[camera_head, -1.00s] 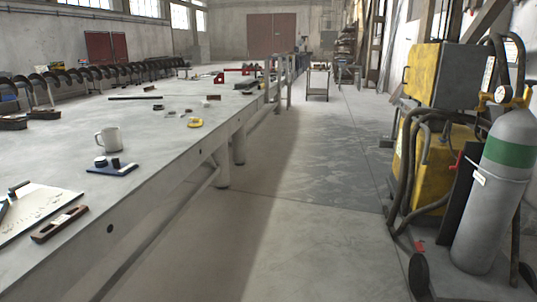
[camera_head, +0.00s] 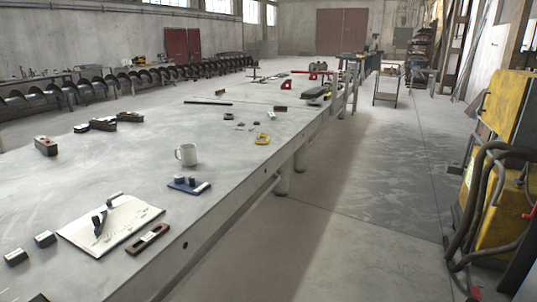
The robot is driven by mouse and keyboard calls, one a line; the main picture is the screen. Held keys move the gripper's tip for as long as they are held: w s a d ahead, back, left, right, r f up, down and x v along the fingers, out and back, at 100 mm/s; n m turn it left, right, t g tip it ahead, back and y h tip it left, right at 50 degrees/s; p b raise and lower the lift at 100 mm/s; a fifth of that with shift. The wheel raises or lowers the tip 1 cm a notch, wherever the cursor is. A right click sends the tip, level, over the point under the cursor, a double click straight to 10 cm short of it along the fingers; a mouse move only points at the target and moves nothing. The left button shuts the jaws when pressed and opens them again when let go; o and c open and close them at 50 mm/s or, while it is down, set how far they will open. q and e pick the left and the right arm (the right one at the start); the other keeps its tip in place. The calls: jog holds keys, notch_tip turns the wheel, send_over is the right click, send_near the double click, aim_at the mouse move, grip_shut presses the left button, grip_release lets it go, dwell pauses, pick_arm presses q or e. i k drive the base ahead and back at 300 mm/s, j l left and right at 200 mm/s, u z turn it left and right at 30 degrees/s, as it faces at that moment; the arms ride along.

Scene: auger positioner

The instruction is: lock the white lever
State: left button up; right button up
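I cannot make out a white lever for certain. A flat white plate (camera_head: 128,221) with small dark marks lies on the near part of the long grey table. A dark upright handle-like part (camera_head: 98,223) stands on it, with a small arm at its top; whether this is the lever is unclear. Neither of my grippers is in view.
Open floor (camera_head: 345,210) lies right; a yellow machine (camera_head: 497,190) stands beyond.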

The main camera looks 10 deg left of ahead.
aim_at(109, 203)
jog(key=u, duration=1.6)
jog(key=i+l, duration=0.1)
jog(key=l, duration=0.25)
jog(key=i+l, duration=0.1)
jog(key=l, duration=0.3)
jog(key=i+l, duration=0.1)
jog(key=l, duration=0.25)
jog(key=i+l, duration=0.1)
jog(key=l, duration=0.3)
jog(key=i+l, duration=0.1)
jog(key=l, duration=0.25)
